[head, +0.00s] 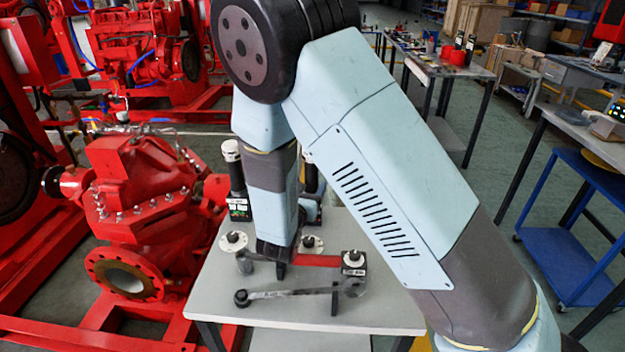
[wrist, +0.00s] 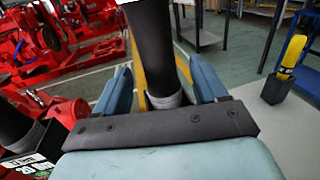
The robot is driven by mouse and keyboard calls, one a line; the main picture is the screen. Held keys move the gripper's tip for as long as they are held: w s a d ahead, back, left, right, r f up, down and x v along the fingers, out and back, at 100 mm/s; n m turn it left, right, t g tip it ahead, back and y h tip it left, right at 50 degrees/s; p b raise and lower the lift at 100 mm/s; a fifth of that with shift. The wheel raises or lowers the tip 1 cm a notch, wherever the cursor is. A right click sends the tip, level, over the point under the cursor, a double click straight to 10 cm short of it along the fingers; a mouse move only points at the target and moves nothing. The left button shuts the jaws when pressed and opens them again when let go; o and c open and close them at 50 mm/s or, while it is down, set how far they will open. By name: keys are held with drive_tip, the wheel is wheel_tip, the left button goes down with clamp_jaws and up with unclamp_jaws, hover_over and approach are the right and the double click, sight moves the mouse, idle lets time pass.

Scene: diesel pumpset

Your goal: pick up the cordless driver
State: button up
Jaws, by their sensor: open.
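A dark upright cylinder with a grey collar, likely part of the cordless driver (wrist: 152,45), stands between the spread blue fingers of my gripper (wrist: 160,88) in the wrist view. Its top runs out of the picture. My gripper is open, with a finger on each side; I cannot tell whether either touches it. In the head view my arm hides most of the gripper and this tool. A second dark upright tool (head: 237,182) with a pale top and a labelled black base stands at the left of the table. It also shows at the left of the wrist view (wrist: 14,125).
The grey table (head: 215,295) also holds a wrench (head: 295,293) and a red bar-like tool (head: 318,260) near the front. A yellow tool with a black base (wrist: 285,70) stands to the right in the wrist view. A red pump (head: 140,200) is close on the left.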

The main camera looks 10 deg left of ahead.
drive_tip(key=shift+w+d+f, duration=0.1)
drive_tip(key=shift+w+d, duration=0.15)
drive_tip(key=shift+w, duration=1.1)
drive_tip(key=shift+w+d, duration=0.2)
drive_tip(key=shift+w, duration=1.1)
drive_tip(key=shift+c, duration=0.5)
clamp_jaws()
